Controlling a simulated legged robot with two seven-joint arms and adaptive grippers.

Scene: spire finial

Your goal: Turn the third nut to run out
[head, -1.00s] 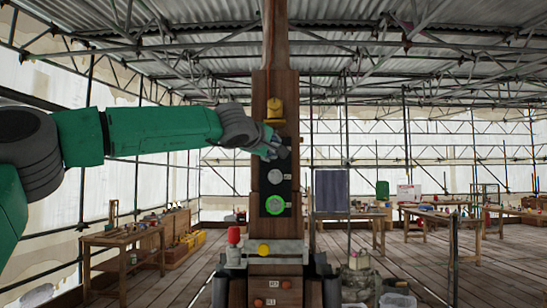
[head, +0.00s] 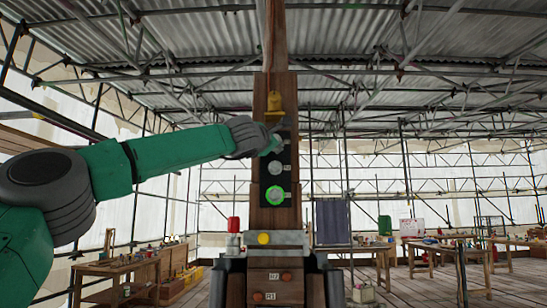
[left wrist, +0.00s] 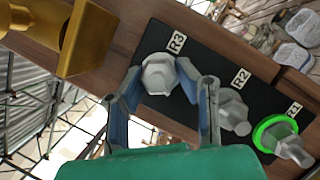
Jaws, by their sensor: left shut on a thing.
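The third nut (left wrist: 160,74), a pale grey hex nut on the dark plate labelled R3, sits between the fingers of my left gripper in the left wrist view. My left gripper (head: 272,144) reaches the upper end of the dark plate (head: 262,182) in the head view and hides the third nut there. Its fingers are shut on the nut's sides. The R2 nut (left wrist: 234,111) and the R1 nut (left wrist: 289,146), which has a bright green ring, stand free in the row; they also show in the head view below the gripper. My right gripper is not in view.
A yellow metal fitting (head: 273,102) is on the wooden post just above the gripper, and is close in the left wrist view. A grey ledge (head: 280,238) with a yellow knob crosses the post lower down. Workbenches (head: 118,278) stand at both sides, well clear.

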